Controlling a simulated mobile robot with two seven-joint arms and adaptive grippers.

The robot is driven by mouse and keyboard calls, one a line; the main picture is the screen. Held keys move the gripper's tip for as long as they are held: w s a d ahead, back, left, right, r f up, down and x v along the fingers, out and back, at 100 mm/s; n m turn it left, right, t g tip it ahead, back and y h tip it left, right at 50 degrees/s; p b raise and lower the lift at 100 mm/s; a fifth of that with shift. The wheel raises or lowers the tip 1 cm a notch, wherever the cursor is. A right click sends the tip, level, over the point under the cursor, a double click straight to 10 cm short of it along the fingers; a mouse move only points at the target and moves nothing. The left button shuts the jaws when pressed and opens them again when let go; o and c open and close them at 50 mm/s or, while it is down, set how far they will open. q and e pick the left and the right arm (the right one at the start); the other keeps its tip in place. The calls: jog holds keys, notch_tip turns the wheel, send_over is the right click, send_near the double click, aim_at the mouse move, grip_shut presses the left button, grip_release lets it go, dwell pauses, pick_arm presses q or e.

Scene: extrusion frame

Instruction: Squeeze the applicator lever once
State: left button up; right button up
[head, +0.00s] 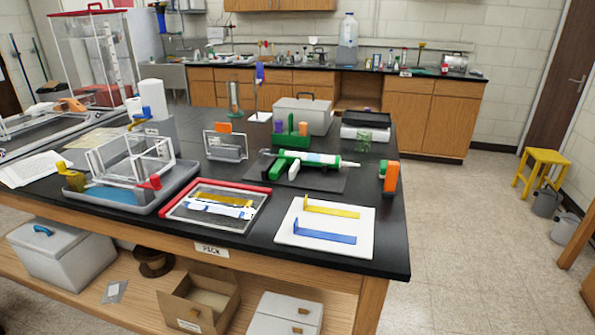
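The applicator (312,159) lies on a dark mat (325,181) at the middle right of the black table. It has a green body at the left and a pale cartridge with a blue band, its nozzle pointing right. Nothing is touching the applicator from above. Neither of my grippers is in view.
In front are a white board (328,245) with yellow and blue strips and a red-edged tray (177,213). A clear frame stands in a grey tray (185,182) at the left. A green-and-orange object (391,177) stands right of the applicator; a grey box (302,117) stands behind.

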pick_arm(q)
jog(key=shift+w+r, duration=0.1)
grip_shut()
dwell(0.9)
